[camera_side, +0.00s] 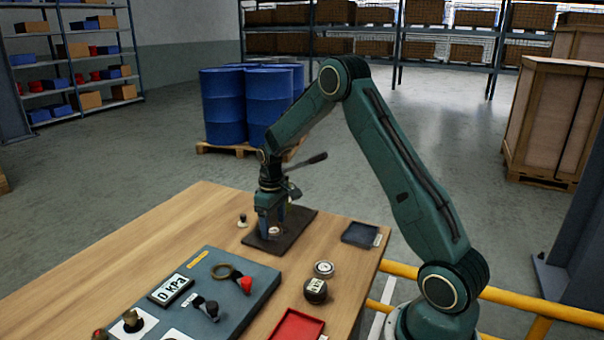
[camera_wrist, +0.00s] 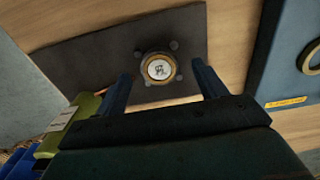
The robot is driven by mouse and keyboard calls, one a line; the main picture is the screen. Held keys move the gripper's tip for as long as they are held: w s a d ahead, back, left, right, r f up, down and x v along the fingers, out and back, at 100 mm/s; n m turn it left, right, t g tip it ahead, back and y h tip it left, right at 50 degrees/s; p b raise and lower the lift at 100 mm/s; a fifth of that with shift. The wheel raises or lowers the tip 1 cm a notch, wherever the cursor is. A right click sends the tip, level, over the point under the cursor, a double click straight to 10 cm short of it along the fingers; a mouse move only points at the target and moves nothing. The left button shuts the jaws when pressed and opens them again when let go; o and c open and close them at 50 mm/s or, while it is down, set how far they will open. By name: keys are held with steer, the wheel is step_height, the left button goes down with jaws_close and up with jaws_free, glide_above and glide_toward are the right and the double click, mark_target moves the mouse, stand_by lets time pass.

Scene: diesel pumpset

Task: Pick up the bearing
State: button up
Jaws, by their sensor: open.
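My gripper (camera_side: 272,226) points down over a dark plate (camera_side: 255,241) on the wooden table, with its jaws apart. In the wrist view my gripper (camera_wrist: 162,76) has one finger on each side of a small round piece (camera_wrist: 158,67) with a brass-coloured rim and a pale marked face. Small dark studs surround this piece on the plate; I see no contact with the fingers. A silvery ring-shaped part (camera_side: 323,268) lies at the table's right. I cannot tell for certain which of these two round parts is the bearing.
A green part with a dark lever (camera_side: 317,158) stands close behind my gripper. A dark tray (camera_side: 361,234) lies right, a black labelled round part (camera_side: 316,290) and red tray (camera_side: 296,326) in front. A blue-grey panel (camera_side: 228,296) with gauge and knobs fills the front left.

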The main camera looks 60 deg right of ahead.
mark_target(274, 230)
steer(key=shift+f, duration=0.7)
steer(key=c, duration=1.1)
steer(key=shift+c, duration=0.2)
steer(key=shift+r, duration=0.2)
step_height(274, 230, up, 20)
steer(key=shift+f, duration=0.15)
